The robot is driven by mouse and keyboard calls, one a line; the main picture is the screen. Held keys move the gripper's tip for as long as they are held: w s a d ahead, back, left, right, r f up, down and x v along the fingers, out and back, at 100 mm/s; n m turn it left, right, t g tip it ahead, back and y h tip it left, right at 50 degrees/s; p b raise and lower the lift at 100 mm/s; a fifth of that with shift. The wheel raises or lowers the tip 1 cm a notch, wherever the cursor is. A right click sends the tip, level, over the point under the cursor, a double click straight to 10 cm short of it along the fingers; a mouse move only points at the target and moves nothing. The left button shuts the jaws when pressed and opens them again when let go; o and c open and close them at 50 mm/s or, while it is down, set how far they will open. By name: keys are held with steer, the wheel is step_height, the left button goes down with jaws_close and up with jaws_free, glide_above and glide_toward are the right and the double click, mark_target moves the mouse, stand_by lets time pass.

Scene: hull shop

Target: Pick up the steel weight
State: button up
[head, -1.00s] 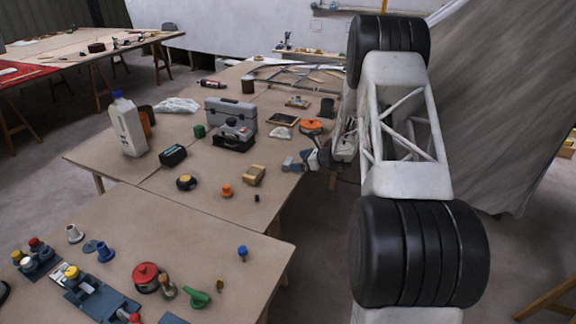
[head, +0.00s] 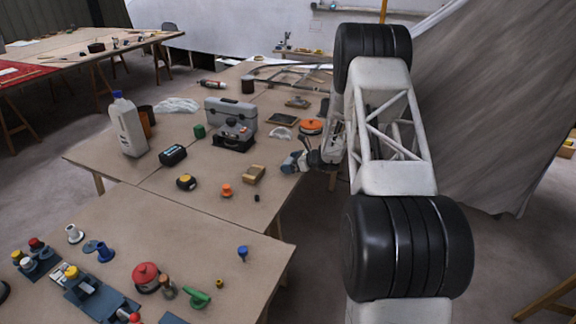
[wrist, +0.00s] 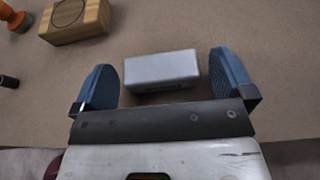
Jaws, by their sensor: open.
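The steel weight (wrist: 162,71) is a plain grey block with rounded edges, lying on the brown table top in the wrist view. My gripper (wrist: 163,62) is open, with one blue-padded finger to the left of the weight and one to the right. A gap shows on each side, so neither finger appears to touch it. In the head view my gripper (head: 294,162) is low at the table's right edge; the weight is hard to tell apart from the fingers there.
A wooden block with a round mark (wrist: 76,20) lies left of the weight, with an orange knob (head: 226,190) and a small black cylinder (head: 257,197) beyond it. In the head view an orange-topped disc (head: 311,126) and a grey toolbox (head: 231,113) stand behind my gripper.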

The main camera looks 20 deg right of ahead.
mark_target(291, 161)
steer(key=shift+c, duration=0.5)
steer(key=c, duration=1.2)
steer(key=shift+r, duration=0.25)
steer(key=shift+r, duration=1.4)
steer(key=shift+s+r, duration=0.25)
steer(key=s+a, duration=0.1)
steer(key=s, duration=0.6)
steer(key=s+a+r, duration=0.1)
steer(key=s+a, duration=0.1)
steer(key=s, duration=0.6)
steer(key=shift+a+r, duration=0.15)
steer(key=shift+a, duration=0.15)
